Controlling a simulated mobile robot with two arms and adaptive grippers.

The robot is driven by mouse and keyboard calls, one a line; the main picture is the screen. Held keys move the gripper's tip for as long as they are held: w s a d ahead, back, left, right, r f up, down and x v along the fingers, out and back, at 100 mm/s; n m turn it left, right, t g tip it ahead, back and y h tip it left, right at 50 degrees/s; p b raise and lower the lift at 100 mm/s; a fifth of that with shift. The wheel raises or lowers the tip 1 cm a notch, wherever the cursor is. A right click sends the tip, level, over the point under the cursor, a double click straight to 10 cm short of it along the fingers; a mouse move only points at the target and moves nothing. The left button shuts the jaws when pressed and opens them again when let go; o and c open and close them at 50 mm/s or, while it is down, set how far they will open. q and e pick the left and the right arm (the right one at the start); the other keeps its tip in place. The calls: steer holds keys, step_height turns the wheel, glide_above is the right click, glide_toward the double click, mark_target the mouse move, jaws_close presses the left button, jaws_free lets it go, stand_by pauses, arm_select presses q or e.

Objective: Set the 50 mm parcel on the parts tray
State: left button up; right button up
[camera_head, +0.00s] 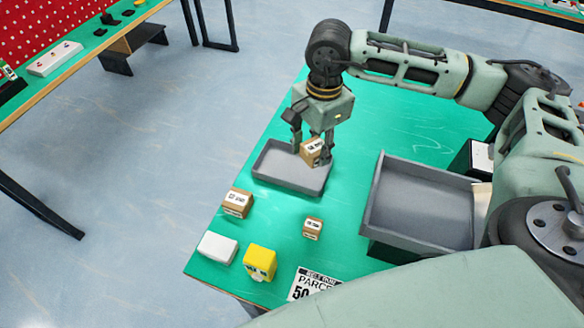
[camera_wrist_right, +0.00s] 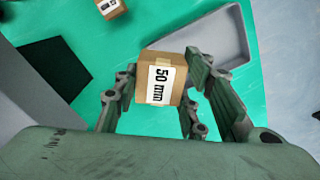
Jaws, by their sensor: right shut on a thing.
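The 50 mm parcel (camera_wrist_right: 158,80) is a small brown box with a white label reading "50 mm" in the right wrist view. My right gripper (camera_wrist_right: 160,88) is shut on it, with a finger on each side. In the head view the parcel (camera_head: 311,151) is held by the right gripper (camera_head: 312,150) over the parts tray (camera_head: 262,176), a shallow grey tray on the green table. The tray also shows behind the parcel in the right wrist view (camera_wrist_right: 232,38). I cannot tell whether the parcel touches the tray floor. My left gripper is not in view.
On the green table near the tray are two other brown labelled boxes, one larger (camera_head: 237,203) and one smaller (camera_head: 312,228). A white block (camera_head: 218,248), a yellow block (camera_head: 260,262) and a printed sign (camera_head: 313,284) are closer. A large grey bin (camera_head: 382,203) stands right.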

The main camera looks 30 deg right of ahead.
steer(key=w+d+f+m, duration=0.2)
steer(key=d+f+m, duration=0.1)
steer(key=d+m, duration=0.6)
steer(key=m+p, duration=0.2)
steer(key=p, duration=0.1)
glide_above(293, 169)
steer(key=f, duration=0.6)
steer(key=shift+s+d+f, duration=0.15)
steer(key=shift+s+d, duration=0.05)
steer(key=shift+d, duration=0.05)
steer(key=shift+w+a+f, duration=0.15)
steer(key=shift+a+f, duration=0.05)
steer(key=shift+a, duration=0.05)
steer(key=shift+a+f, duration=0.1)
steer(key=shift+f, duration=0.15)
step_height(293, 169, down, 3)
steer(key=shift+f+p, duration=0.15)
steer(key=shift+p, duration=0.55)
steer(key=shift+f, duration=0.2)
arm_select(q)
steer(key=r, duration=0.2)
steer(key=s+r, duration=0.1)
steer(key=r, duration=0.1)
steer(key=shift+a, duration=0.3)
arm_select(e)
steer(key=shift+f, duration=0.1)
